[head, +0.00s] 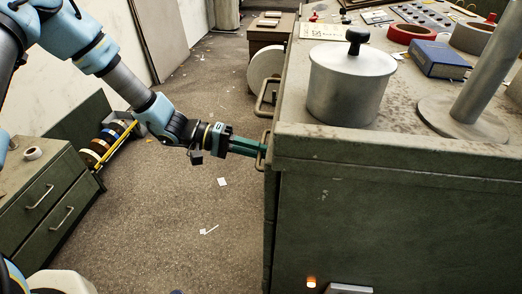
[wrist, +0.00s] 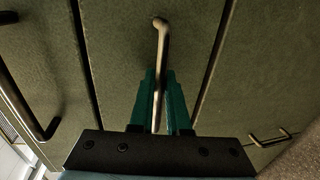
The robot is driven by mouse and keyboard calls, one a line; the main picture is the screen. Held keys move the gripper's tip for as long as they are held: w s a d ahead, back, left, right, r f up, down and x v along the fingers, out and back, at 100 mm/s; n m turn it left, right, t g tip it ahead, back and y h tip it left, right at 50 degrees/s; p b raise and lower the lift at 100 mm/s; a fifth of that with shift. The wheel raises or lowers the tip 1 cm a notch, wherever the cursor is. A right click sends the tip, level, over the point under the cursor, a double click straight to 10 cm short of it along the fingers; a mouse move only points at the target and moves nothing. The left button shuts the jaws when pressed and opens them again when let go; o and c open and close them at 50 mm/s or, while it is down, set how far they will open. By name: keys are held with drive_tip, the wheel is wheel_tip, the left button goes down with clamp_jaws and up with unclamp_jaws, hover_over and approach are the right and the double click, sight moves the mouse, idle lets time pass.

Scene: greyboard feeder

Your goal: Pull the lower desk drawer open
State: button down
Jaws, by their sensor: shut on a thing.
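The grey-green desk (head: 400,220) stands at the right of the head view. Bar handles stick out from its left side. My gripper (head: 258,148) reaches that side from the left, and its green fingers are at a bar handle (head: 265,146). In the wrist view the fingers (wrist: 159,85) are shut on the metal drawer handle (wrist: 161,38), one on each side of the bar. The drawer front (wrist: 122,60) fills the middle, with dark seams on both sides. I cannot tell from these views which drawer level it is, or whether it stands out.
Another desk handle (head: 264,98) lies farther back. A lidded metal pot (head: 350,88), a blue book (head: 438,60) and tape rolls (head: 408,33) are on the desk top. A low drawer cabinet (head: 50,200) stands left. Open floor (head: 190,235) with paper scraps lies between.

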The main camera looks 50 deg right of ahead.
drive_tip(key=f+p+v, duration=0.2)
drive_tip(key=v, duration=1)
drive_tip(key=w+f+p+v, duration=0.1)
drive_tip(key=f+p+v, duration=0.1)
drive_tip(key=v, duration=1)
drive_tip(key=shift+w+a+f+p, duration=0.4)
drive_tip(key=shift+a+f, duration=0.15)
drive_tip(key=shift+f, duration=0.1)
drive_tip(key=c, duration=0.9)
unclamp_jaws()
drive_tip(key=shift+b+v, duration=0.85)
drive_tip(key=shift+v, duration=4.5)
drive_tip(key=shift+w, duration=0.1)
